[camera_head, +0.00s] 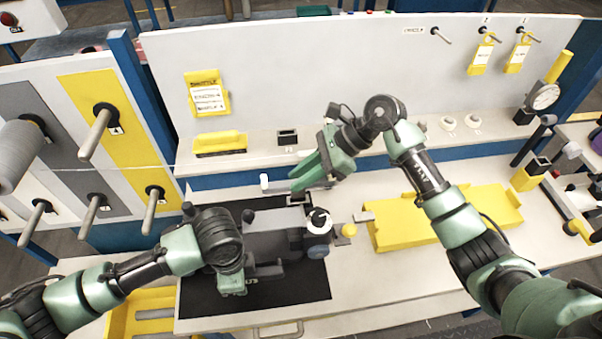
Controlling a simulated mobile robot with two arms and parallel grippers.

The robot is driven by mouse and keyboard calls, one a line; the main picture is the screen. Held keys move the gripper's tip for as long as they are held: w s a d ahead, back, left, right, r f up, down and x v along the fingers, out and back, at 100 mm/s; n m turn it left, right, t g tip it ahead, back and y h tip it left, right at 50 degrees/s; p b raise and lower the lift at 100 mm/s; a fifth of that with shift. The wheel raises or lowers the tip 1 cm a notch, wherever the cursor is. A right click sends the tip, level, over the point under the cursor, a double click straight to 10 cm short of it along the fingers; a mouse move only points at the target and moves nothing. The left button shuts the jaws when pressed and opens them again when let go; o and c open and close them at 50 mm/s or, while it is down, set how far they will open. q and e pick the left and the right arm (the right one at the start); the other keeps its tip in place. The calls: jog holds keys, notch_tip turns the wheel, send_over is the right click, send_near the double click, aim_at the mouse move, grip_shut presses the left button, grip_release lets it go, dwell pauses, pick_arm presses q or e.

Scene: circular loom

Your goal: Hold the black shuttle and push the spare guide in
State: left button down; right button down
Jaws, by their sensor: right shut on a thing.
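The black shuttle (275,243), a dark body with a grey top, lies on the black mat (205,297) in the middle of the bench. A round dark part with a white cap sits at its right end. My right gripper (305,180) is above the shuttle's far right end, its green fingers pointing down and left. It is shut on a small part, apparently the spare guide, mostly hidden by the fingers. My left gripper (262,272) is at the shuttle's near left side. Its fingers blend with the dark shuttle, so I cannot tell whether they grip it.
A yellow tray (400,236) lies right of the mat. A yellow bin (122,318) stands at the front left. A ledge behind carries a yellow holder (220,143) and a small black block (287,137). A peg rack (92,88) stands at the left.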

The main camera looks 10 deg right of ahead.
aim_at(301, 196)
jog(key=shift+f, duration=0.7)
jog(key=shift+f, duration=0.25)
jog(key=shift+f, duration=1.4)
jog(key=c, duration=1.2)
grip_release()
jog(key=v, duration=1.2)
